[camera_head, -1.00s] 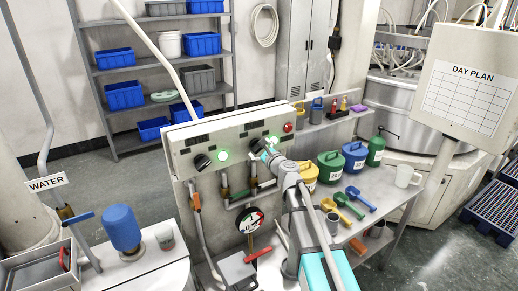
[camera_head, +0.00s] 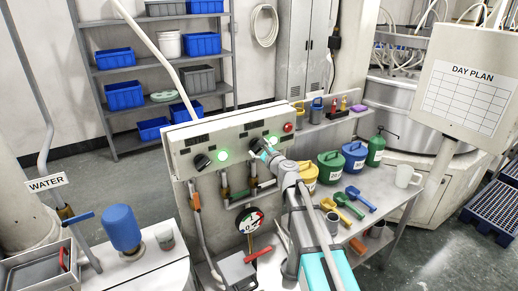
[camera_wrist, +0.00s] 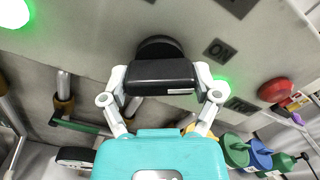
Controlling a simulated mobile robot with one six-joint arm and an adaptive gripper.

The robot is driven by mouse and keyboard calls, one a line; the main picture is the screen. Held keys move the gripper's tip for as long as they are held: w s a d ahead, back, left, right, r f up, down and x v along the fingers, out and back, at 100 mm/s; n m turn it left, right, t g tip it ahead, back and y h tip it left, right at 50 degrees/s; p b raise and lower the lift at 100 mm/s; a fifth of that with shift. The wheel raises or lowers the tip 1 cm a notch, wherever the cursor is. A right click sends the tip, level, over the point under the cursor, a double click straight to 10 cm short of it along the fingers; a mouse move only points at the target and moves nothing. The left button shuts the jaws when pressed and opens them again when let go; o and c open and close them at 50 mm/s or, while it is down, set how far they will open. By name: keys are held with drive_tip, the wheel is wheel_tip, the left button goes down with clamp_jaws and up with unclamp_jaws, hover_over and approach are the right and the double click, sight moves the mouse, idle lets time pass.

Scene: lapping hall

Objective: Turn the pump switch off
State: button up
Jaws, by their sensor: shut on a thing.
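The pump control panel (camera_head: 237,139) is a pale box with two black rotary switches. My gripper (camera_head: 259,149) is at the right-hand switch, whose green lamp (camera_head: 273,140) is lit. In the wrist view my gripper (camera_wrist: 160,84) is shut on this black switch handle (camera_wrist: 160,72), one finger at each end. The handle lies nearly level across that view. An ON label (camera_wrist: 220,51) is to its upper right; a second label at its lower right is hard to read. My gripper hides most of the switch in the head view.
The left switch (camera_head: 202,162) has its own lit green lamp (camera_head: 223,155). A red button (camera_head: 288,127) is right of my gripper. Pipes and a gauge (camera_head: 249,220) sit below the panel.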

drive_tip(key=shift+n, duration=0.3)
drive_tip(key=n, duration=1.1)
idle(0.6)
drive_tip(key=o, duration=1)
drive_tip(key=shift+c, duration=0.2)
drive_tip(key=v, duration=1.2)
